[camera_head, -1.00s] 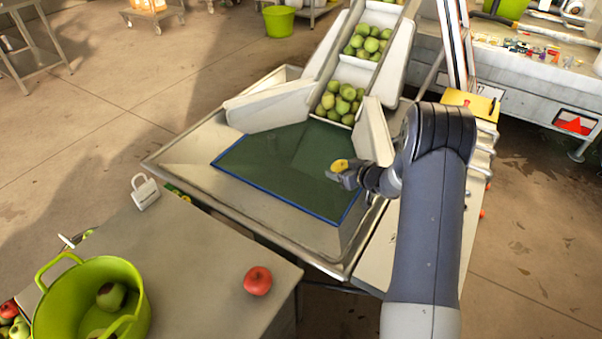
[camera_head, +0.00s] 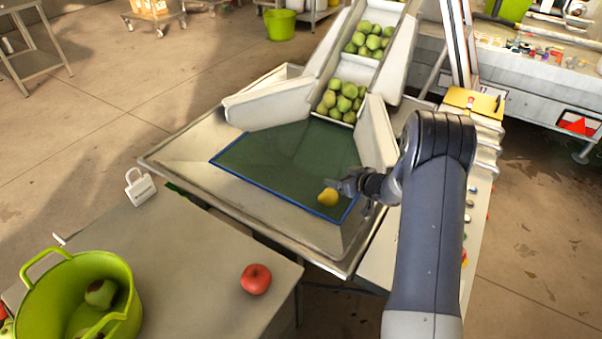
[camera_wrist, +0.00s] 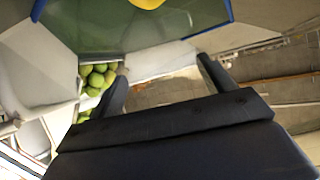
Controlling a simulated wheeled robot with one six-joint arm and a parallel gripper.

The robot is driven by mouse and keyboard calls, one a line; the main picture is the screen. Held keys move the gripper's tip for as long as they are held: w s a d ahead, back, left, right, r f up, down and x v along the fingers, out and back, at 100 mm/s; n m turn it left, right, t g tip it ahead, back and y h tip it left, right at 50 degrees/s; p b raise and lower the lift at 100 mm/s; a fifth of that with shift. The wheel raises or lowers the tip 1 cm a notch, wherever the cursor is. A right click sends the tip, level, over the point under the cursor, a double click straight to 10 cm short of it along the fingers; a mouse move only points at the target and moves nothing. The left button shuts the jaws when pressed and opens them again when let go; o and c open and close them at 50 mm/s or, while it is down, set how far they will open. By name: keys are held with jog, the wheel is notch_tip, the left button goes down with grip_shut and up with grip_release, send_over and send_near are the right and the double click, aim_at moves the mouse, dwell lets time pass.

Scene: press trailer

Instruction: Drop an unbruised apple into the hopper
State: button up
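A yellow apple (camera_head: 328,197) is over the green floor (camera_head: 275,165) of the metal hopper (camera_head: 190,150), near its blue front edge; I cannot tell if it rests there or is still falling. My gripper (camera_head: 343,187) is just right of the apple, over the hopper. In the wrist view the gripper (camera_wrist: 162,67) has its fingers spread apart with nothing between them. The yellow apple (camera_wrist: 147,3) shows beyond the fingertips, cut off by the top edge.
A red apple (camera_head: 256,279) sits on the metal table (camera_head: 190,265). A green bucket (camera_head: 126,285) on its left holds apples. A white padlock-shaped tag (camera_head: 140,188) stands near the table's back edge. Green apples (camera_head: 341,101) lie on the conveyor (camera_head: 372,72) behind the hopper.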

jog(key=shift+o, duration=0.9)
jog(key=v, duration=1)
jog(key=shift+s+d+r, duration=0.2)
jog(key=shift+s, duration=0.1)
jog(key=shift+w, duration=0.1)
jog(key=w+a+f+p, duration=0.1)
jog(key=w+a+p, duration=0.3)
jog(key=w, duration=0.4)
jog(key=shift+a, duration=0.5)
jog(key=shift+f, duration=0.1)
